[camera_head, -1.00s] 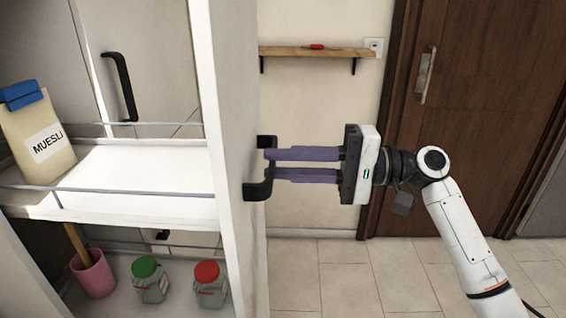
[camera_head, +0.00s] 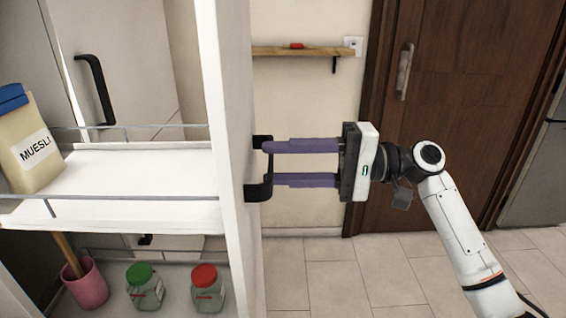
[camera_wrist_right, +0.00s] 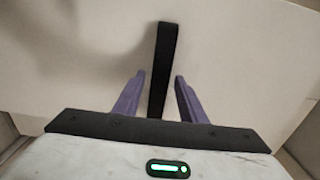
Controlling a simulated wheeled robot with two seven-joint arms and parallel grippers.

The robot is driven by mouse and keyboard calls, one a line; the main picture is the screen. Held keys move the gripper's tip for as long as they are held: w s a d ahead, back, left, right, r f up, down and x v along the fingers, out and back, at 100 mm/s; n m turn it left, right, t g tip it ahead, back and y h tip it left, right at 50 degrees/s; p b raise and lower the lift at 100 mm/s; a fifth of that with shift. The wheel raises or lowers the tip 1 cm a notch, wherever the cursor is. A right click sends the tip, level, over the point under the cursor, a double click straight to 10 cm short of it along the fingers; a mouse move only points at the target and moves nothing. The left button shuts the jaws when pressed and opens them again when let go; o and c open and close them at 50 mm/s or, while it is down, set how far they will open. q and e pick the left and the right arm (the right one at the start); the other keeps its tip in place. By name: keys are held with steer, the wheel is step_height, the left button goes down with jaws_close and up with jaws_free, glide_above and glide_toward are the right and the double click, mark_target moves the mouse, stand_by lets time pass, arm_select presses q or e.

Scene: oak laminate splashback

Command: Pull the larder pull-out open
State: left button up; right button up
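The larder pull-out stands out from its housing, with its white front panel (camera_head: 230,120) seen nearly edge-on and its shelves showing in the head view. A black bar handle (camera_head: 258,191) is on the panel's outer face. My right gripper (camera_head: 268,165) is at the handle, its two purple fingers spread apart. In the wrist view the handle (camera_wrist_right: 163,70) runs between the fingers (camera_wrist_right: 158,78), with a gap visible on both sides. The gripper holds nothing. My left gripper is not in view.
The upper shelf (camera_head: 140,170) carries a muesli pack (camera_head: 35,145). Below are a pink pot (camera_head: 88,287), a green-lidded jar (camera_head: 145,288) and a red-lidded jar (camera_head: 208,290). A wall shelf (camera_head: 300,51) and brown door (camera_head: 450,90) stand behind. The tiled floor at right is clear.

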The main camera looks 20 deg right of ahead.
steer(key=shift+d, duration=0.1)
steer(key=b+v, duration=0.1)
steer(key=v, duration=0.9)
steer(key=shift+s, duration=0.1)
